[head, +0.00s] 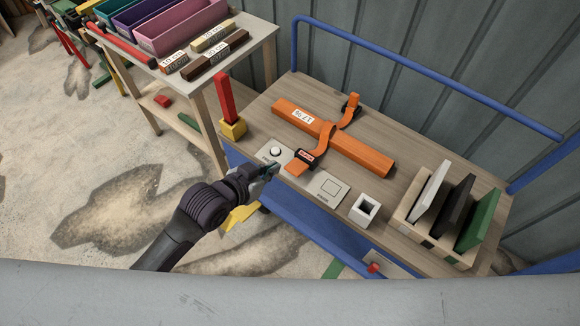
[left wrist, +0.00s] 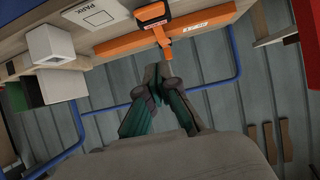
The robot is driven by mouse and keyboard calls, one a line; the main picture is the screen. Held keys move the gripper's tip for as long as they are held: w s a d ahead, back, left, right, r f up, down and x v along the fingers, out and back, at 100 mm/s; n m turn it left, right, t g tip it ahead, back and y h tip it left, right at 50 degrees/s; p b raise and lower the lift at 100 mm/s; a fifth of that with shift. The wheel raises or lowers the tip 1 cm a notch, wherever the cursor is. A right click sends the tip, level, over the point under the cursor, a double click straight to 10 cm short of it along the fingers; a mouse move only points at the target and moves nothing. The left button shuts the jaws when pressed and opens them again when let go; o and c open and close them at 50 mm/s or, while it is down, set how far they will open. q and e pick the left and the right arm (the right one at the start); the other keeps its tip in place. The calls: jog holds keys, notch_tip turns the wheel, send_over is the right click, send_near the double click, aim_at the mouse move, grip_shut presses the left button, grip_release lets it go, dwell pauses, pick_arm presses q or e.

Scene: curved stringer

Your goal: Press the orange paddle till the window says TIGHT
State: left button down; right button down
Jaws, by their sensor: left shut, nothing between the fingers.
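An orange beam (head: 350,150) with a white label lies across the wooden cart top (head: 405,205). The orange paddle (head: 297,168) sticks out from the buckle toward the front edge. My left gripper (head: 270,172) is shut and empty at the cart's front edge, left of the paddle and apart from it. My right gripper is not in view.
A grey plate with a white round knob (head: 276,151) and a PARK square (head: 330,187) lie along the front edge. A white hollow block (head: 366,208), a rack of panels (head: 435,230) and a red post in a yellow block (head: 232,128) also stand there. A blue rail (head: 430,75) runs behind.

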pick_arm(q)
jog(key=shift+w, duration=0.1)
send_over(290, 172)
jog(key=w, duration=0.1)
jog(key=f, duration=0.3)
jog(key=d+f, duration=0.1)
jog(key=f, duration=0.1)
jog(key=shift+w+f+b, duration=0.15)
jog(key=shift+b, duration=0.25)
jog(key=f, duration=0.1)
jog(key=s+f, duration=0.1)
jog(key=shift+a+f, duration=0.3)
jog(key=shift+a, duration=0.1)
jog(key=shift+s+a+f, duration=0.1)
jog(key=shift+a+f, duration=0.05)
jog(key=shift+f, duration=0.4)
